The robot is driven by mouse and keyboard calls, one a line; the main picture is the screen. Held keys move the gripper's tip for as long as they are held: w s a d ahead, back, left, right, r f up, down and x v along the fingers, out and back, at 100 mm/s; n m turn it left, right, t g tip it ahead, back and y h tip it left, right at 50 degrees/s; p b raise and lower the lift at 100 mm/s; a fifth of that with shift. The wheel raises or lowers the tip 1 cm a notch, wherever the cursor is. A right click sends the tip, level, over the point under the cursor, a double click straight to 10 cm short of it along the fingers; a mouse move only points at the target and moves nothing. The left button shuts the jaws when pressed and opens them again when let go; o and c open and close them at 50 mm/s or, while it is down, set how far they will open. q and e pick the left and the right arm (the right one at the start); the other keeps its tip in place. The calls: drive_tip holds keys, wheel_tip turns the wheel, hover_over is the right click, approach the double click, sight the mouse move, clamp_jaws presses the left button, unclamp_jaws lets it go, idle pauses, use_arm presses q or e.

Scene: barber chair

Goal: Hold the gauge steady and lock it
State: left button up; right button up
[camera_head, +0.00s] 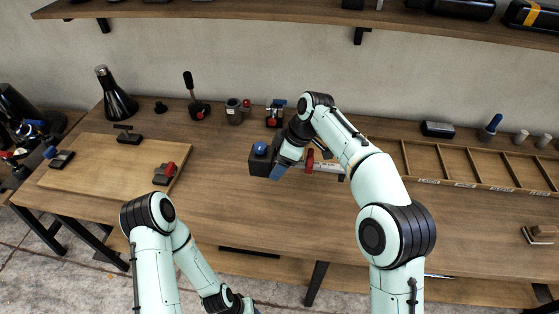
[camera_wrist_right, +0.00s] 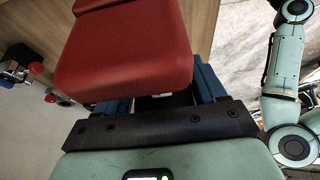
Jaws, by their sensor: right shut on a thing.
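My right arm reaches over the workbench, and my right gripper (camera_head: 281,171) is low beside a black block (camera_head: 259,165) with a blue knob (camera_head: 260,148) on top. In the right wrist view, a large red block (camera_wrist_right: 125,50) lies in front of my right gripper (camera_wrist_right: 165,98), between its blue fingers; the gripper is shut on it. The fingertips are mostly hidden behind the red block. In the head view, a red and grey piece (camera_head: 325,167) shows just right of the wrist. I cannot tell which part is the gauge or its lock. My left gripper is outside the view.
A wooden board (camera_head: 97,165) with small clamps lies at the left. Behind stand a black cone (camera_head: 115,100), a lever stand (camera_head: 198,108) and a grey cup (camera_head: 233,112). A divided wooden tray (camera_head: 470,165) is at the right. The front middle of the bench is clear.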

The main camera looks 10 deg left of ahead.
drive_tip(key=shift+f+b, duration=1.75)
drive_tip(key=shift+f, duration=6.7)
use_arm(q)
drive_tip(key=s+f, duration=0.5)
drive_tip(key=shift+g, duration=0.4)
use_arm(e)
drive_tip(key=shift+f, duration=0.7)
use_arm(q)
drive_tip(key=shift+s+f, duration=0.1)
use_arm(e)
drive_tip(key=shift+f, duration=0.65)
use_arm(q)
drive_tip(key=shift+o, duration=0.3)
